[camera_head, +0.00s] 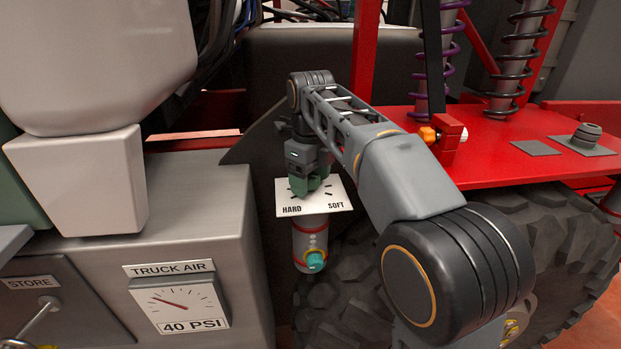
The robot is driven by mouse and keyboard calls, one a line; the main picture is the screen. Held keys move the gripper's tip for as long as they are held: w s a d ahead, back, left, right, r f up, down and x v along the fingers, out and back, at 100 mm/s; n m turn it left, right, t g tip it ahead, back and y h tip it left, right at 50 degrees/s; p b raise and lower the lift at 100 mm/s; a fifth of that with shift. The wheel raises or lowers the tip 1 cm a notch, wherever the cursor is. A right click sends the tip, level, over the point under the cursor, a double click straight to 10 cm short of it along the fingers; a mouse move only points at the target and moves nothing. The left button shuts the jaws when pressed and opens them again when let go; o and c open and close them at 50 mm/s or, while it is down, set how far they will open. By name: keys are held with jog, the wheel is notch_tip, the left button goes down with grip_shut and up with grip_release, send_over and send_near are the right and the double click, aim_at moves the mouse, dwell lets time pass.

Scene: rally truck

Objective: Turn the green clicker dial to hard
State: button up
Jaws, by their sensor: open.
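The green clicker dial (303,187) sits on a white card (337,200) with tick marks and the words HARD at its lower left and SOFT at its lower right. My gripper (306,176) points down right over the dial, its jaws open. The gripper hides much of the dial, and I cannot tell whether the jaws touch it or which mark it points to. Below the card is a grey cylinder (311,239) with red bands and a teal knob (315,261).
A grey box (200,225) with a TRUCK AIR gauge (180,303) stands at left. A large tyre (560,235) and a red truck panel (500,145) lie to the right. Coil springs (520,55) rise behind. My arm crosses the middle.

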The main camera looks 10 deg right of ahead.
jog(key=c, duration=0.9)
